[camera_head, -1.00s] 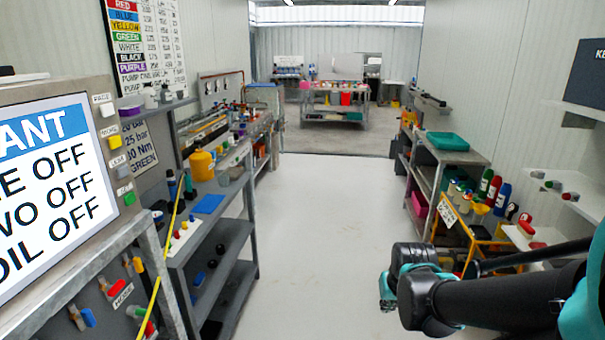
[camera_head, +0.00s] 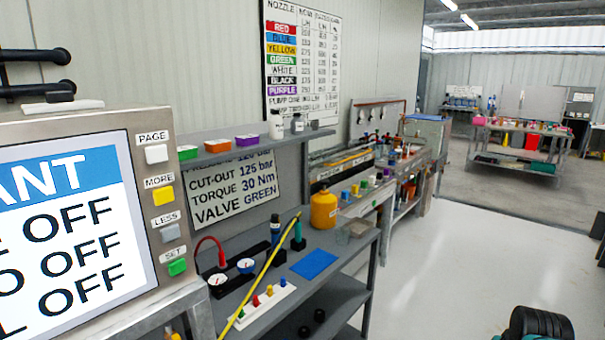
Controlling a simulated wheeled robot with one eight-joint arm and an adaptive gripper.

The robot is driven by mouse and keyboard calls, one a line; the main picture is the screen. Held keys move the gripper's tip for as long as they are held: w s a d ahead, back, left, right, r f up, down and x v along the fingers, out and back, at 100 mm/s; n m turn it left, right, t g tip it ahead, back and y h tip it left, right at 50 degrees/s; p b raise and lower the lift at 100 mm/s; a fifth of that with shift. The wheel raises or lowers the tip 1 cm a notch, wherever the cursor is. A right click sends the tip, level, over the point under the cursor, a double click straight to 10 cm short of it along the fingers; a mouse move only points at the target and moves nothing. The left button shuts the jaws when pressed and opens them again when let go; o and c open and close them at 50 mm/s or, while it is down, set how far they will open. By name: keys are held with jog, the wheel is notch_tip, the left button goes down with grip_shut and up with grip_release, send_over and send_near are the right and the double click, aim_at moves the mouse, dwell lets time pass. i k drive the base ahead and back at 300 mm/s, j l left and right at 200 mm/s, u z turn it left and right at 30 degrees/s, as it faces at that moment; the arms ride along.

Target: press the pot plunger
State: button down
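A yellow pot (camera_head: 323,211) with a narrower top stands on the grey bench on the left side of the room, beside a blue mat. It may be the pot of the task; its top is too small to make out a plunger clearly. Only a dark rounded part of my arm (camera_head: 540,323) shows at the bottom right edge. My gripper's fingers are not visible. The arm part is well apart from the yellow pot.
A large screen (camera_head: 65,220) with coloured buttons stands at the near left. The grey bench also holds a blue mat (camera_head: 314,264), gauges and a white strip with coloured knobs (camera_head: 263,304). A yellow hose rises there. The floor (camera_head: 440,270) to the right is clear.

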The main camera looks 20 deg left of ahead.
aim_at(324, 183)
jog(key=i+u, duration=0.4)
jog(key=i+l+u, duration=0.15)
jog(key=i+u, duration=0.25)
jog(key=i+l+u, duration=0.25)
jog(key=u, duration=0.2)
